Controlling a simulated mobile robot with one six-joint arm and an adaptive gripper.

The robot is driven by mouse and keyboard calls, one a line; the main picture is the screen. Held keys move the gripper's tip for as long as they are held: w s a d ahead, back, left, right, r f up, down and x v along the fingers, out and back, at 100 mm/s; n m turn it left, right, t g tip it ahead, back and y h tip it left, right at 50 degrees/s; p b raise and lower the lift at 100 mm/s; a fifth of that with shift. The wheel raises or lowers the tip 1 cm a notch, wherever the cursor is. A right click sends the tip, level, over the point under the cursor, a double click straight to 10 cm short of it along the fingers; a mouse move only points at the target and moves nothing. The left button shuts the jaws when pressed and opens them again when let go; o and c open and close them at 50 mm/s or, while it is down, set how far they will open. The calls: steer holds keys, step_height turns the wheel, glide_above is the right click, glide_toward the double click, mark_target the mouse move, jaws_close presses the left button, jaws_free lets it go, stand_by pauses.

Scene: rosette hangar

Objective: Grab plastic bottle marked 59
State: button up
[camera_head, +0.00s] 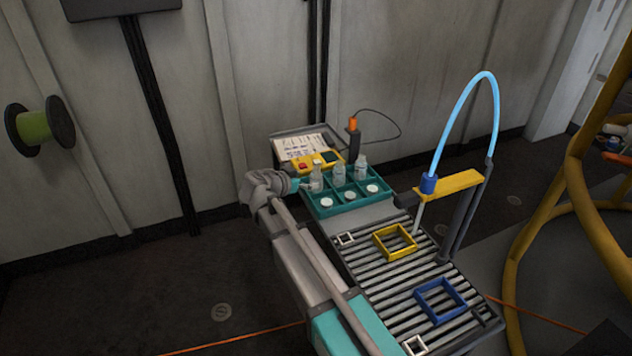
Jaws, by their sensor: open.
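Three small clear bottles with pale caps stand upright in the back row of a teal compartment tray (327,214): a left bottle (316,178), a middle bottle (339,175) and a right bottle (361,168). Their markings are too small to read, so I cannot tell which is 59. My gripper (299,184) is at the tray's left edge, pointing right, close beside the left bottle. It is open, and its fingers are small and partly unclear. I cannot tell whether it touches the left bottle.
White round pieces (350,195) sit in the tray's front compartments. Behind are a yellow control box (318,162) and a sheet (299,146). A roller conveyor (380,278) in front carries a yellow frame (394,242) and a blue frame (440,300), under a yellow arm with a blue hose (461,102).

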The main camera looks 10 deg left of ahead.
mark_target(312, 177)
steer(key=shift+b+x, duration=0.95)
steer(key=shift+x, duration=1.7)
steer(key=shift+w+r, duration=0.1)
steer(key=shift+a, duration=0.1)
steer(key=c, duration=0.9)
